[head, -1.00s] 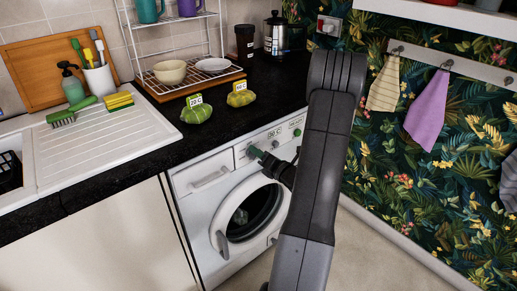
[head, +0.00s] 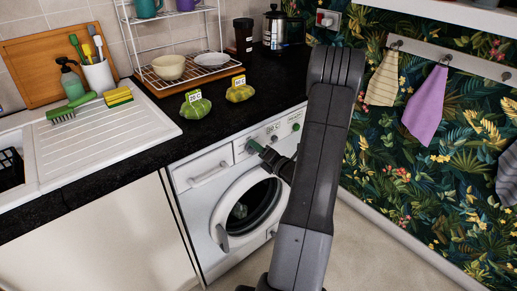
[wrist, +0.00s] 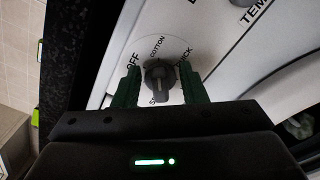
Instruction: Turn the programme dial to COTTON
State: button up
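The programme dial (wrist: 158,80) is a dark grey round knob on the white panel, in the middle of the wrist view. Around it are the printed words OFF at upper left, COTTON above, one ending in ICK at right, and one starting with S below, partly hidden. A pale line on the knob seems to point down, towards the S word. My gripper (wrist: 161,88) has its green fingers on either side of the dial, open, with narrow gaps showing. In the head view, my gripper (head: 255,149) is at the front panel of the washing machine (head: 204,198), and the dial is hidden.
A TEM-labelled knob (wrist: 241,2) is at upper right in the wrist view. The machine's round door (head: 222,215) is below my gripper, and the black worktop (head: 148,138) is above.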

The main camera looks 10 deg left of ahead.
jog(key=v, duration=1.4)
jog(key=shift+a, duration=0.1)
jog(key=x, duration=1.3)
jog(key=shift+w+a, duration=0.3)
